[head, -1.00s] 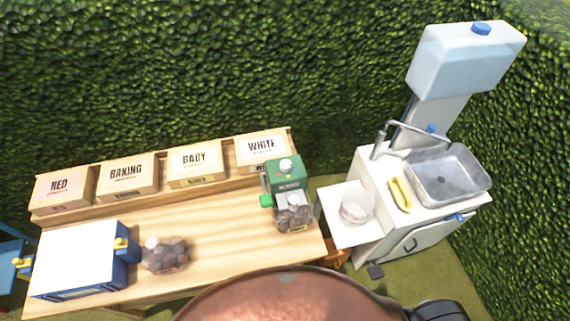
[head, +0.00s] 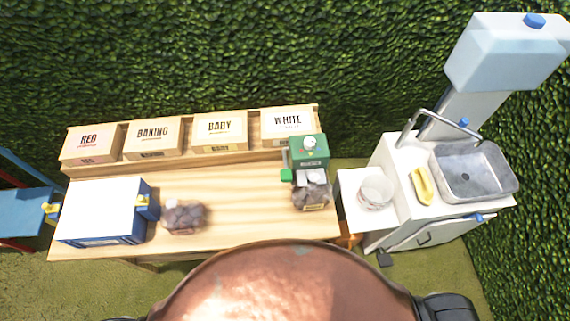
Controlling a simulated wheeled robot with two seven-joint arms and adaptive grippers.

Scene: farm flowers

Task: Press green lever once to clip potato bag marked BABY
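A green clipping machine (head: 309,152) stands at the right end of the wooden table. Its green lever (head: 287,175) sticks out on its left side. A bag of dark potatoes (head: 312,196) sits at the front of the machine, with a label too small to read. A second bag of potatoes (head: 185,216) lies on the table beside the blue and white box. The BABY box (head: 220,130) stands on the back shelf. Neither of my grippers is in view.
RED (head: 90,143), BAKING (head: 152,137) and WHITE (head: 287,124) boxes share the shelf. A blue box with a white top (head: 100,208) stands at the table's left. A sink unit (head: 474,172) stands right. The table's middle (head: 240,200) is clear.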

